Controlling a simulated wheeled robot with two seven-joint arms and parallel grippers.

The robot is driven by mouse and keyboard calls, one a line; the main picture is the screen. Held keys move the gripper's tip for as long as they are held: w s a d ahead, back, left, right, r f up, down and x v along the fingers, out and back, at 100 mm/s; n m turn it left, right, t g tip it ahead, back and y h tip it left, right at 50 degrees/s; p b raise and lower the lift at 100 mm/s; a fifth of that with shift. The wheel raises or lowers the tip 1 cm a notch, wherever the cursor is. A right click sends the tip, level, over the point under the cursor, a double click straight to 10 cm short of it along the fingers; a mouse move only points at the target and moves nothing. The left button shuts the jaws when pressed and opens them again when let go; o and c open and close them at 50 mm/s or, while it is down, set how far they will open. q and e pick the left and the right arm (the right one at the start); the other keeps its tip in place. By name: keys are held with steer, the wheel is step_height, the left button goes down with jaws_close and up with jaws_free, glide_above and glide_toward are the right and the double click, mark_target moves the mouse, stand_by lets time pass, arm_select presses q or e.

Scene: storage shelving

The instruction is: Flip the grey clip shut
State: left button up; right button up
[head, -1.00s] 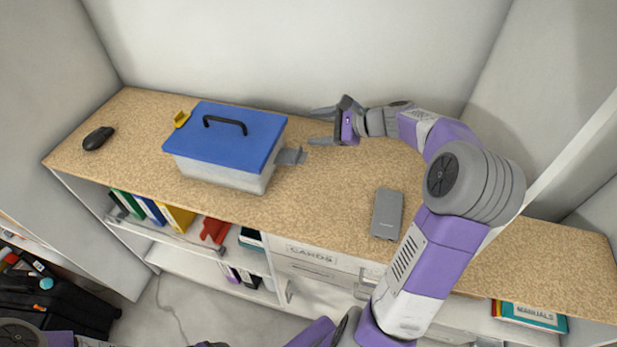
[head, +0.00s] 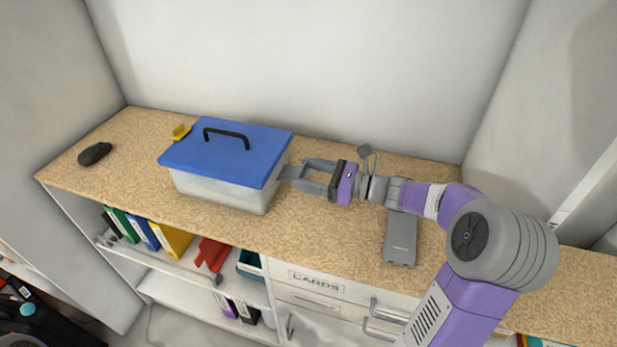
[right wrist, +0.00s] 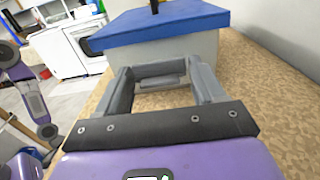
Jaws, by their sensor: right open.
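The grey clip (head: 288,173) sticks out from the right end of a pale box (head: 225,189) with a blue lid (head: 228,148). The clip looks flipped outward, away from the lid. My right gripper (head: 307,174) is open at that end, its fingertips pointing at the box and close to the clip. In the right wrist view the clip (right wrist: 160,81) shows between the two spread fingers (right wrist: 162,73). I cannot tell whether the fingers touch it. My left gripper is not in view.
A yellow clip (head: 181,132) stands out at the box's left end. A black handle (head: 226,136) tops the lid. A grey phone-like slab (head: 401,238) lies below my right forearm. A black mouse (head: 95,153) lies far left. The wall closes off the back of the worktop (head: 330,225).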

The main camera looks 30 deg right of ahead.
mark_target(301, 168)
steer(key=shift+w+a, duration=0.15)
steer(key=shift+c, duration=0.5)
steer(key=c, duration=1.1)
steer(key=r+g+h+p, duration=0.1)
steer(key=p, duration=0.5)
steer(key=r+g+h+p, duration=0.1)
steer(key=g+p, duration=0.1)
steer(key=p, duration=0.5)
steer(key=w+a+r+g+h+p, duration=0.1)
steer(key=p, duration=0.5)
steer(key=shift+w+r+g+h, duration=0.1)
steer(key=shift+r+g+h, duration=0.25)
steer(key=shift+g+h, duration=0.05)
steer(key=shift+w+a+g+h+p, duration=0.15)
steer(key=shift+g+h+p, duration=0.25)
steer(key=shift+p, duration=0.9)
steer(key=shift+f, duration=0.1)
